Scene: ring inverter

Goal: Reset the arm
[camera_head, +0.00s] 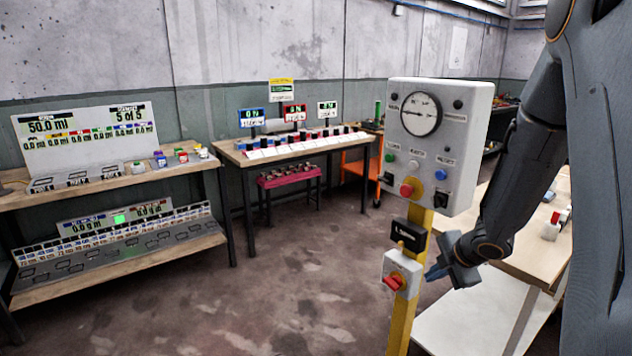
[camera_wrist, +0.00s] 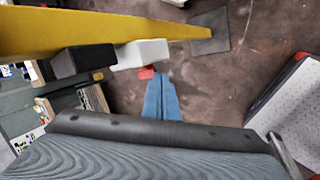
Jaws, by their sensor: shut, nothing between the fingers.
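My gripper (camera_head: 436,272) is at the right of the head view, at the end of my dark grey arm, close beside the yellow post (camera_head: 403,318). In the wrist view its blue fingers (camera_wrist: 161,84) are together and empty. Their tips are near a white box (camera_wrist: 142,53) with a red knob (camera_wrist: 147,73). In the head view this small box (camera_head: 402,268) is on the post, its red knob (camera_head: 394,282) facing left. I cannot tell whether the fingers touch it.
A grey control panel (camera_head: 432,140) with a gauge and buttons tops the post. A black box (camera_head: 408,235) sits below it. A wooden table (camera_head: 530,245) stands at right. Workbenches (camera_head: 130,180) with displays line the back and left. The floor (camera_head: 270,290) between is clear.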

